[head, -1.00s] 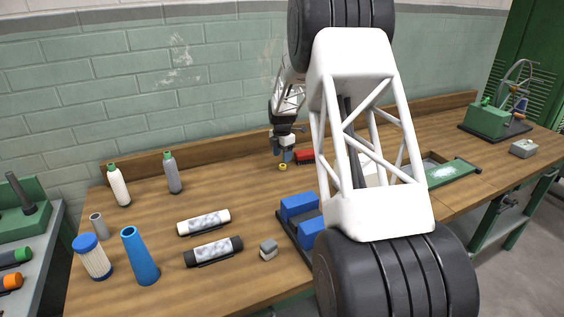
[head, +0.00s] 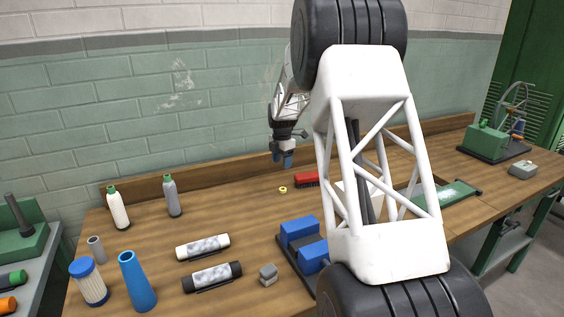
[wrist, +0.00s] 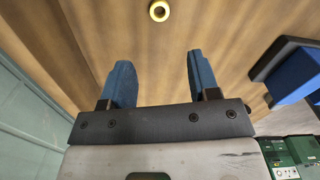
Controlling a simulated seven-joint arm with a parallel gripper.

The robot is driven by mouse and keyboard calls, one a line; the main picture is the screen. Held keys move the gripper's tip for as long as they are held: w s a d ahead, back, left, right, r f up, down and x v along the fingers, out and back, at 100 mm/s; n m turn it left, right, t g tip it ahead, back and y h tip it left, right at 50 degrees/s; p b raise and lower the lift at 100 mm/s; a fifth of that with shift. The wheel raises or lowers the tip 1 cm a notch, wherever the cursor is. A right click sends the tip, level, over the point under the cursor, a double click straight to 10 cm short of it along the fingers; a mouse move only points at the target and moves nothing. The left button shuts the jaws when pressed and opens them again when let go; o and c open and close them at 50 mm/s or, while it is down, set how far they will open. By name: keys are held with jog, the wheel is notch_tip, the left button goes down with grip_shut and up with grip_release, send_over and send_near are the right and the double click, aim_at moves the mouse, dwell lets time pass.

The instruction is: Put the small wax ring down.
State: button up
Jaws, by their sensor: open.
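The small wax ring (head: 283,189) is yellow and lies on the wooden bench (head: 240,214), a little left of a red brush-like thing. It also shows in the wrist view (wrist: 159,11) at the top edge, beyond my fingertips and apart from them. My gripper (head: 283,158) hangs above the bench near the back wall, over the ring in the head view. In the wrist view my gripper (wrist: 158,66) has its two blue fingers spread wide with nothing between them.
A red brush (head: 307,180) lies right of the ring. A black-and-blue fixture (head: 300,233) stands nearer the front. Two cylinders (head: 203,247), bottles (head: 172,197) and a blue cone (head: 136,280) stand or lie to the left.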

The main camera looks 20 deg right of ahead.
dwell(0.4)
jog(key=s+a+r+m, duration=0.4)
jog(key=s+a+r, duration=0.15)
jog(key=s, duration=0.35)
jog(key=s+a+r+m+t, duration=0.1)
jog(key=s+a+r+m, duration=0.25)
jog(key=s+a, duration=0.4)
jog(key=s+a+r+m, duration=0.35)
jog(key=s+r, duration=0.25)
jog(key=s, duration=0.4)
jog(key=s+a+f+m, duration=0.1)
jog(key=s+a+m, duration=0.2)
jog(key=s, duration=0.7)
jog(key=s+a+f+m+t, duration=0.1)
jog(key=s+a+m, duration=0.1)
jog(key=s, duration=0.8)
jog(key=s+a+f+m, duration=0.2)
jog(key=s+m, duration=0.3)
jog(key=s, duration=0.5)
jog(key=shift+a+t, duration=0.3)
jog(key=shift+a, duration=0.55)
